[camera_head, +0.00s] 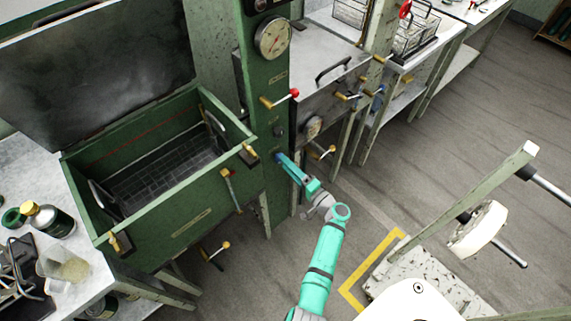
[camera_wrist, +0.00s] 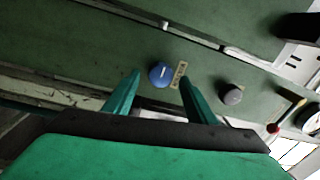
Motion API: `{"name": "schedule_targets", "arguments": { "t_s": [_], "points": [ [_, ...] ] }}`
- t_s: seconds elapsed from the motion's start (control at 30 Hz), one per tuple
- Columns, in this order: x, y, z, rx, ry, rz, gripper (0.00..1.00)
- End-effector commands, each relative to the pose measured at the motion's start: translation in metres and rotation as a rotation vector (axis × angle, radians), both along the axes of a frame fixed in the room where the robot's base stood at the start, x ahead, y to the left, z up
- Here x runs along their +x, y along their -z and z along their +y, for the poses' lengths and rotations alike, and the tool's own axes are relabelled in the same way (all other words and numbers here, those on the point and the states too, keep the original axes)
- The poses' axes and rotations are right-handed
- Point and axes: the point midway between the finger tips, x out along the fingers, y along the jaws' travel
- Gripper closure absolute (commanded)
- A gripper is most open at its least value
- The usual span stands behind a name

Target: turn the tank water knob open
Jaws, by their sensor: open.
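A round blue knob (camera_wrist: 161,74) with a short white mark sits on the green panel, beside a small label plate (camera_wrist: 179,75) too small to read. I cannot tell from the label whether it is the tank water knob. In the wrist view my gripper (camera_wrist: 160,78) is open, its two green fingers pointing at the panel with the blue knob between their tips. I cannot tell whether they touch it. In the head view my gripper (camera_head: 282,159) reaches the green column (camera_head: 264,100), and the knob is mostly hidden there.
A grey knob (camera_wrist: 231,94) sits to the right on the same panel. A red-tipped lever (camera_head: 281,98) and a gauge (camera_head: 273,38) are higher on the column. An open green tank (camera_head: 185,205) stands to the left; a brass-ended lever (camera_head: 229,186) hangs on its front.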

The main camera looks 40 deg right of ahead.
Motion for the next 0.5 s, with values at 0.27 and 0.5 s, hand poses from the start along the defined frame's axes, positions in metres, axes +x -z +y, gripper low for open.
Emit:
{"name": "schedule_targets", "arguments": {
  "t_s": [0.27,0.5],
  "points": [
    [-0.052,0.005,-0.003,0.001,-0.002,0.001,0.49],
    [-0.083,0.006,-0.005,0.0,-0.003,0.001,0.49]
  ]
}}
